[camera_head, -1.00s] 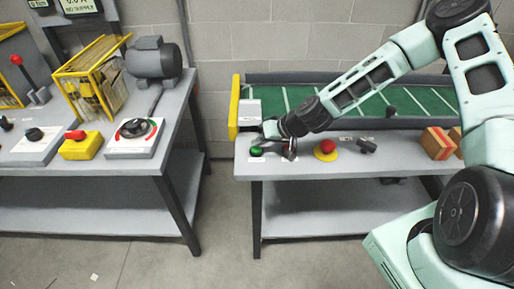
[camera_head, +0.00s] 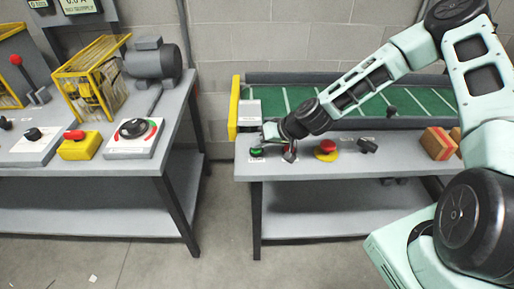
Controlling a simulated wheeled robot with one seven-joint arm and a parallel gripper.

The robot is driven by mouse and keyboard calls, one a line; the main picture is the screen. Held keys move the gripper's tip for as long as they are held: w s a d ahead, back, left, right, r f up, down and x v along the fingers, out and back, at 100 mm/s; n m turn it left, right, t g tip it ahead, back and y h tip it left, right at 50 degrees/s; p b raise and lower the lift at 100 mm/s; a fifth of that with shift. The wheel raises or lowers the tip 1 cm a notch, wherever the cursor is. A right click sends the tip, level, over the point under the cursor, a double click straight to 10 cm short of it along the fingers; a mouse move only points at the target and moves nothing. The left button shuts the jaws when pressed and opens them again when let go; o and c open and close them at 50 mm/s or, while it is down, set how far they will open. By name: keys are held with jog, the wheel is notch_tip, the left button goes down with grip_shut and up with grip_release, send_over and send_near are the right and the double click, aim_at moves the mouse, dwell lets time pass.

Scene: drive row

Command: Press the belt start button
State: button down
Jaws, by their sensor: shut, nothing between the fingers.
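The green button (camera_head: 256,152), which looks like the belt start button, sits at the left front of the right bench, with a white label in front of it. My gripper (camera_head: 290,156) is shut and empty, pointing down just to the right of the green button. It appears apart from the green button. A small red button shows partly behind the fingers, largely hidden by them. Whether the fingertips touch it or the bench top, I cannot tell.
A red mushroom button on a yellow base (camera_head: 326,151) and a black switch (camera_head: 367,146) stand right of my gripper. The green conveyor belt (camera_head: 350,103) runs behind. Boxes (camera_head: 437,143) sit further right. The left bench (camera_head: 170,125) holds a motor and controls; a floor gap separates the benches.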

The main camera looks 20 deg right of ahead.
aim_at(259, 150)
jog(key=shift+r, duration=0.45)
notch_tip(259, 150, up, 6)
jog(key=p, duration=0.4)
jog(key=shift+p, duration=0.4)
dwell(0.5)
